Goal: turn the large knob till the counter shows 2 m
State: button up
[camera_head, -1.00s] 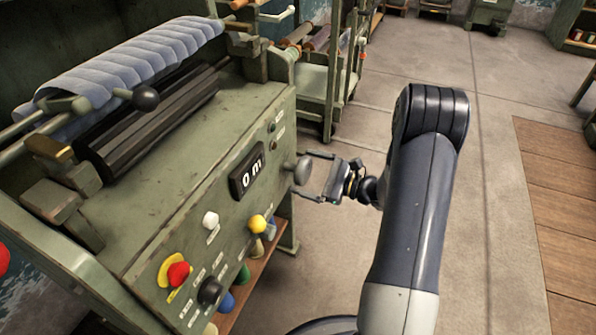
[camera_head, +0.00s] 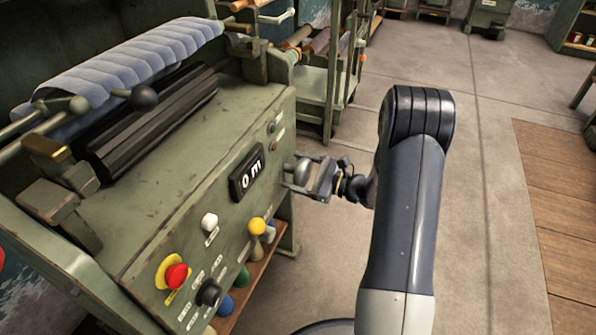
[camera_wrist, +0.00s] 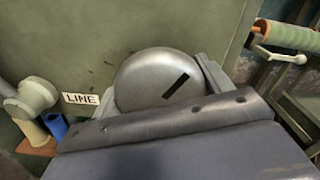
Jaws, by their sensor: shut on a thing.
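The large knob (camera_head: 302,172) is a grey metal dome on the right end of the green machine's front panel. In the wrist view the knob (camera_wrist: 155,80) fills the middle and has a dark slanted mark on its face. My gripper (camera_head: 305,174) is shut on the knob, with a finger on either side of it. The lower part of the knob is hidden by my gripper in the wrist view. The counter (camera_head: 246,173) is a black display left of the knob and reads 0 m.
The panel also carries a white button (camera_head: 209,221), a red button on yellow (camera_head: 176,276), a black knob (camera_head: 208,292) and a yellow ball (camera_head: 257,227). A green rack (camera_head: 335,90) stands behind. The floor (camera_head: 480,200) to the right is clear.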

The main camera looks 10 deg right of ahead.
jog(key=shift+c, duration=1)
jog(key=shift+p, duration=0.3)
jog(key=m+p, duration=0.4)
jog(key=shift+r+m, duration=0.15)
jog(key=shift+m, duration=0.15)
jog(key=m+p, duration=0.3)
jog(key=shift+m, duration=0.3)
jog(key=m+p, duration=0.2)
jog(key=m, duration=0.1)
jog(key=shift+m, duration=0.3)
jog(key=m+p, duration=0.3)
jog(key=m, duration=0.3)
jog(key=m+p, duration=0.1)
jog(key=m, duration=0.2)
jog(key=m+p, duration=0.1)
jog(key=m, duration=0.1)
jog(key=shift+f+m, duration=0.2)
jog(key=shift+m, duration=0.2)
